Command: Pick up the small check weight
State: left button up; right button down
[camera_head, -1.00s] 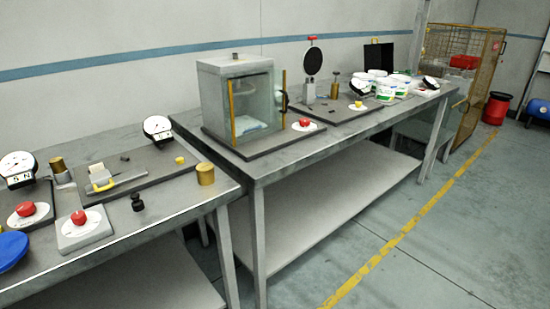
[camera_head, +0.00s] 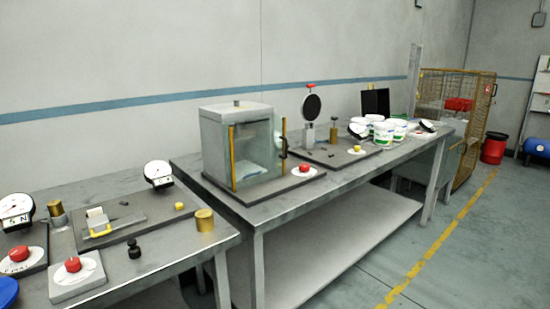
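A small black knobbed piece (camera_head: 134,249), shaped like a little weight, stands upright near the front edge of the left bench. A larger brass cylinder (camera_head: 204,220) stands to its right, by the corner of the dark board. Another brass cylinder (camera_head: 56,208) stands at the left beside a dial gauge. A small yellow piece (camera_head: 179,206) lies on the board. The frame does not settle which of these is the small check weight. Neither of my grippers is in view.
The left bench also holds a red button on a white block (camera_head: 72,265), dial gauges (camera_head: 158,174) and a blue round thing (camera_head: 8,292). A glass-fronted cabinet (camera_head: 243,150) stands on the second bench. The floor at the right (camera_head: 450,265) is clear.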

aim_at(55, 209)
jog(key=u, duration=1.55)
